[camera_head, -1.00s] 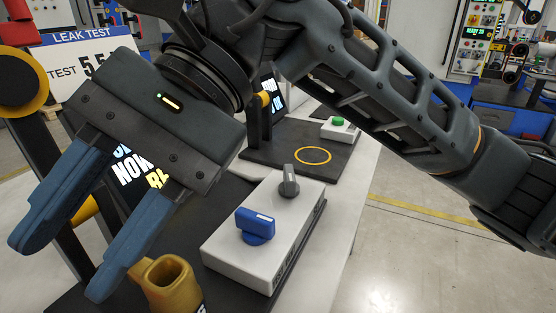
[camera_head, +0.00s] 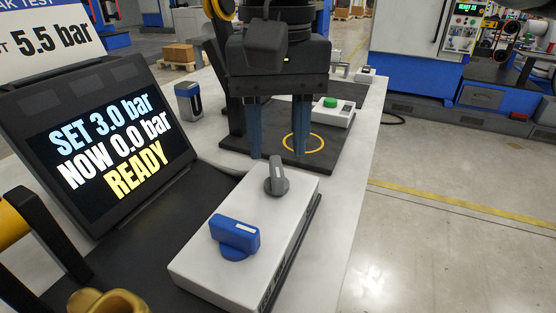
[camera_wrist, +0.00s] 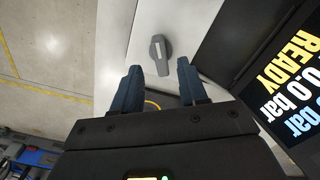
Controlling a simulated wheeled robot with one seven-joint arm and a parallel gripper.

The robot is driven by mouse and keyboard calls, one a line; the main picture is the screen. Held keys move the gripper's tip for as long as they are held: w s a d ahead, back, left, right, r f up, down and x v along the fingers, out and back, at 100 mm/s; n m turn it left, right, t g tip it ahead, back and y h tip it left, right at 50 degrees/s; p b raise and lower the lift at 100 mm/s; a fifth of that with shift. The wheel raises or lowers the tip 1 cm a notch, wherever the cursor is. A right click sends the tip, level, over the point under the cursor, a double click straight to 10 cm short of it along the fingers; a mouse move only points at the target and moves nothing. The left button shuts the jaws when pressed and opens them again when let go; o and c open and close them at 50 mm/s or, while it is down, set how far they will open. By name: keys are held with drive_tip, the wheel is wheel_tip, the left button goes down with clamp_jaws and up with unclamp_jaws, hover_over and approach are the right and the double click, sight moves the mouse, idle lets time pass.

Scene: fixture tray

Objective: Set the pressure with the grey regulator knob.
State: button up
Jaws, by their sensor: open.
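The grey regulator knob (camera_head: 276,177) stands on the far end of a white control box (camera_head: 205,269). A blue knob (camera_head: 235,236) sits nearer on the same box. My gripper (camera_head: 279,156) is open and empty, fingers pointing down, beyond the grey knob in the head view. In the wrist view the grey knob (camera_wrist: 160,52) is ahead of the two fingertips (camera_wrist: 160,68), roughly between them and apart from them. The screen (camera_head: 112,142) reads SET 3.0 bar, NOW 0.0 bar, READY. A sign (camera_head: 45,32) above it reads 5.5 bar.
A dark plate with a yellow ring (camera_head: 303,145) lies behind my fingers. A white box with a green button (camera_head: 330,103) stands to its right. A brass-coloured fitting (camera_head: 108,302) is at the near left. Open floor lies right of the table.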

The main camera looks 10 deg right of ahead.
sight(277, 166)
drive_tip(key=shift+f, duration=2.05)
drive_tip(key=shift+c, duration=0.2)
clamp_jaws()
